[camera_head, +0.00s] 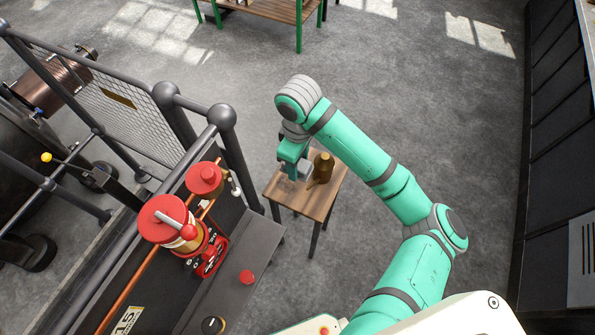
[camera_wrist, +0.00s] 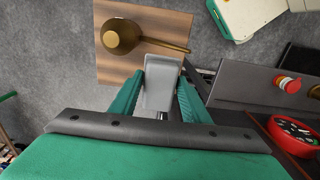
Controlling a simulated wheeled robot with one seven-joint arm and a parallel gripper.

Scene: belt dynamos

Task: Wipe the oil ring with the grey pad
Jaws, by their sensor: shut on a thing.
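My gripper (camera_head: 292,172) is over the left part of a small wooden table, pointing down. In the wrist view its two green fingers (camera_wrist: 163,88) are shut on a grey pad (camera_wrist: 161,76), a block with a pale face. The pad also shows as a small grey patch in the head view (camera_head: 306,170). I cannot tell whether it touches the table. A brass oil can (camera_head: 322,168) stands upright beside it on the table; in the wrist view the can's (camera_wrist: 118,36) spout reaches just past the pad's far end. No oil ring can be made out in either view.
The wooden table (camera_head: 317,205) is small, with bare top around the can. Left of it stands a dark machine bench (camera_head: 240,250) with a red button (camera_head: 247,277), red-capped cylinders (camera_head: 168,219) and a railing (camera_head: 222,117). Open grey floor lies behind and right.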

